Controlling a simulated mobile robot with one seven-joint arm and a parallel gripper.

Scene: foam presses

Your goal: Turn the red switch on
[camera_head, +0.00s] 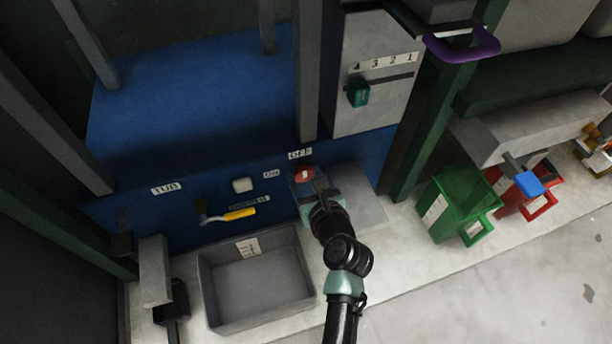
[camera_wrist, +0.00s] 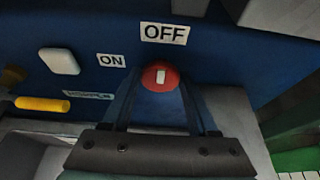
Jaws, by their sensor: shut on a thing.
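The red switch (camera_head: 304,174) is a round knob on the blue panel. In the wrist view the red switch (camera_wrist: 161,72) sits between my two fingers and shows a small white mark, roughly upright. The OFF label (camera_wrist: 164,33) is just above it, and the ON label (camera_wrist: 111,60) is to its left. My gripper (camera_head: 306,180) reaches the knob from the front; in the wrist view my gripper (camera_wrist: 160,88) is shut on the knob, with a finger on each side. The finger contact is partly hidden.
A white button (camera_head: 242,185) and a yellow-handled lever (camera_head: 239,213) are left of the switch. A grey bin (camera_head: 308,297) stands below. A grey box with a teal slider (camera_head: 358,92) is above right. A green bin (camera_head: 455,205) stands at right, with open floor in front.

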